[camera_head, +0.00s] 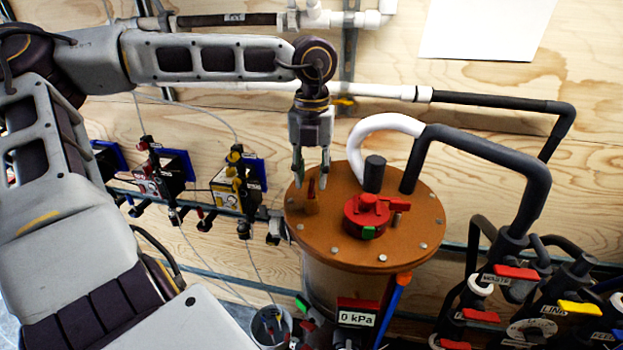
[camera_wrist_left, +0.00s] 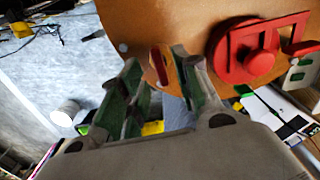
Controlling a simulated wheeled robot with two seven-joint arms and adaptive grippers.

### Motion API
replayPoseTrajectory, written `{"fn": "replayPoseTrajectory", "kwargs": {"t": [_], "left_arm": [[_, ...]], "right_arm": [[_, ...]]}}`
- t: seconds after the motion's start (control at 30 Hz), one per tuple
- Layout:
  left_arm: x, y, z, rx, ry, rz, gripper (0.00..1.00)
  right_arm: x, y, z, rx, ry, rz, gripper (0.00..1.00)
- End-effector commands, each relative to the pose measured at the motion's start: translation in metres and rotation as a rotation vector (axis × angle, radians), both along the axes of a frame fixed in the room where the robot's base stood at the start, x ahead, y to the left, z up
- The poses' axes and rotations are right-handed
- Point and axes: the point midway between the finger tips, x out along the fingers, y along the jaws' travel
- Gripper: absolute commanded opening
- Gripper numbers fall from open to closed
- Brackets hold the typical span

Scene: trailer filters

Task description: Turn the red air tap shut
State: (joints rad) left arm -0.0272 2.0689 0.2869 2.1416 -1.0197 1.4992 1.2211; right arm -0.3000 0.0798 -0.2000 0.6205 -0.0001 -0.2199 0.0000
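A small red tap lever (camera_head: 311,189) stands upright on the orange round lid (camera_head: 330,233) of a tank, near the lid's left edge. My left gripper (camera_head: 311,180) points down over it, with its fingers apart and the lever between or just behind the tips. In the left wrist view the red lever (camera_wrist_left: 159,60) shows in the gap between the open fingers (camera_wrist_left: 153,72); I cannot tell whether they touch it. A larger red round fitting (camera_head: 367,211) sits to the right on the lid. My right gripper is not in view.
A black post (camera_head: 374,174) and a thick white-and-black hose (camera_head: 490,152) rise from the lid behind and to the right. Valves with coloured handles (camera_head: 517,272) stand at the right. A pressure display (camera_head: 357,318) reads 0 kPa.

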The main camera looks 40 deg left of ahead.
Motion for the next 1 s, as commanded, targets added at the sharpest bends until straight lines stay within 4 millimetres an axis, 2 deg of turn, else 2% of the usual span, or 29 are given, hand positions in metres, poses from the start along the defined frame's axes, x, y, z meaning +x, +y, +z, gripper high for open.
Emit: {"fn": "replayPoseTrajectory", "kwargs": {"t": [0.23, 0.6, 0.67, 0.87, 1.0], "left_arm": [[0.000, 0.000, -0.020, 0.001, 0.001, 0.001, 0.32], [0.000, 0.000, -0.024, 0.000, 0.000, 0.001, 0.32], [0.000, 0.000, -0.024, 0.001, 0.001, 0.001, 0.27], [0.000, 0.000, -0.024, 0.001, 0.001, 0.001, 0.01], [0.000, 0.000, -0.024, 0.001, 0.001, 0.001, 0.00]], "right_arm": [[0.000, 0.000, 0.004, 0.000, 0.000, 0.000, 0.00], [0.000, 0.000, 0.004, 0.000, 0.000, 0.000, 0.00], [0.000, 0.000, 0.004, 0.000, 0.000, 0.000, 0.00], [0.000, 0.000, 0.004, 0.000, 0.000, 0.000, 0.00], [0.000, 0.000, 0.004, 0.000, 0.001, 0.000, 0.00]]}}
